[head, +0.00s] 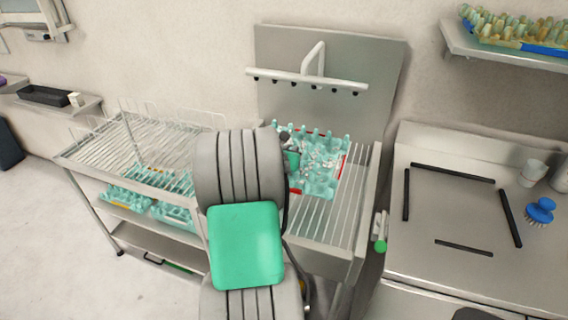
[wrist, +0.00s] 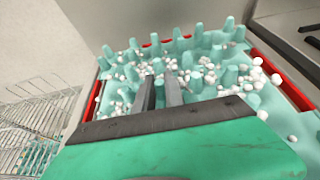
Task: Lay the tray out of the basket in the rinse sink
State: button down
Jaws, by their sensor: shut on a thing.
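A teal egg tray (head: 318,178) with upright pegs and many small white bits on it is at the rinse sink (head: 345,225), over its slatted top below the spray bar. Red strips (head: 345,166) show along its sides. In the wrist view the tray (wrist: 210,75) fills the middle, with the red strips (wrist: 282,80) around its edges. My gripper (wrist: 162,88) is shut on the tray, its two dark fingers close together among the pegs. In the head view my arm hides part of the tray's left side. I cannot tell whether the tray rests fully on the slats. No basket is clearly identifiable.
A wire rack (head: 110,150) stands left of the sink, with more teal trays (head: 125,197) below. A tap bar (head: 305,80) spans behind the tray. The counter (head: 450,220) at right has black strips, a blue brush (head: 540,210) and a cup (head: 531,172).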

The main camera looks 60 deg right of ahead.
jog(key=w+f, duration=0.1)
jog(key=f, duration=0.1)
jog(key=w+f, duration=0.1)
jog(key=f, duration=0.1)
jog(key=w+f+p, duration=0.1)
jog(key=f, duration=0.1)
jog(key=shift+w+d+f, duration=0.2)
jog(key=shift+d+f, duration=0.15)
jog(key=shift+f, duration=0.4)
jog(key=shift+f, duration=0.1)
jog(key=c, duration=1.4)
grip_release()
